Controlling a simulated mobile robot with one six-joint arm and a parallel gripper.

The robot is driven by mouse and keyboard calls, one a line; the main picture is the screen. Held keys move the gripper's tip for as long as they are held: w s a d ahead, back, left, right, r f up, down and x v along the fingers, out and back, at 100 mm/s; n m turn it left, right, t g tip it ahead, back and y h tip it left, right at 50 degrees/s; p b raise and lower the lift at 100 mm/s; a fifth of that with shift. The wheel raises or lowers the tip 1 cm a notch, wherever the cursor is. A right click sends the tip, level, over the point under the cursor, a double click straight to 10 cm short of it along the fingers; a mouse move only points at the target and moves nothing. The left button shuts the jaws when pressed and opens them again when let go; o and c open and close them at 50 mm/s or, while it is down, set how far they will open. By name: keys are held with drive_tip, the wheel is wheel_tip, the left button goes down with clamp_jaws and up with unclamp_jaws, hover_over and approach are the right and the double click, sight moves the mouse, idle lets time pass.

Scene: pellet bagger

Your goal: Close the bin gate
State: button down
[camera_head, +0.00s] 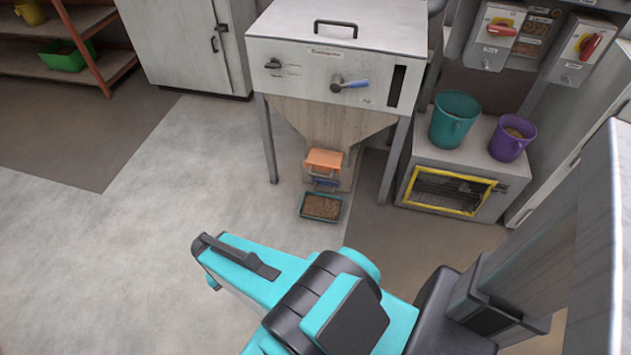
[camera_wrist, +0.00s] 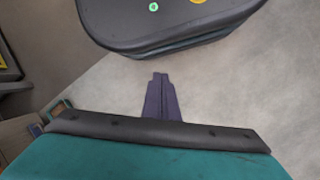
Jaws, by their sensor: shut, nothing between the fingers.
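The hopper bin (camera_head: 335,70) stands at the back centre, its tapered lower part ending in an outlet. An orange piece (camera_head: 324,160) sits on the outlet, with a small blue piece (camera_head: 325,184) just below it. I cannot tell which is the gate or how far open it stands. A shallow tray of brown pellets (camera_head: 321,207) lies on the floor below. My gripper (camera_wrist: 158,78) is shut and empty over bare floor in the wrist view. In the head view its fingers are hidden, and my arm is in the foreground, well apart from the bin.
A blue-handled lever (camera_head: 350,84) and a dark knob (camera_head: 273,64) are on the bin's front. Right of the bin, a cabinet with a yellow-framed opening (camera_head: 447,190) carries a teal bucket (camera_head: 453,118) and a purple bucket (camera_head: 511,138). Floor left of the bin is clear.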

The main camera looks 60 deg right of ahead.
drive_tip(key=w+d+m+t+h+b, duration=0.1)
drive_tip(key=w+d+m+b, duration=0.45)
drive_tip(key=d, duration=0.45)
drive_tip(key=w+d+m+t+h+b, duration=0.1)
drive_tip(key=w+d+m+b, duration=0.3)
drive_tip(key=d+m, duration=0.5)
drive_tip(key=d+r+m+h+b, duration=0.1)
drive_tip(key=d+r+m+b, duration=0.1)
drive_tip(key=d, duration=0.6)
drive_tip(key=s+d+r+m+h+b, duration=0.1)
drive_tip(key=d+r+m+b, duration=0.2)
drive_tip(key=d+m, duration=0.3)
drive_tip(key=s+d+r+m+h+b, duration=0.1)
drive_tip(key=d+r+m+b, duration=0.2)
drive_tip(key=d, duration=0.7)
drive_tip(key=shift+s+d+r+m+h, duration=0.15)
drive_tip(key=shift+d+r+m+h, duration=0.2)
drive_tip(key=shift+r+m+h, duration=0.1)
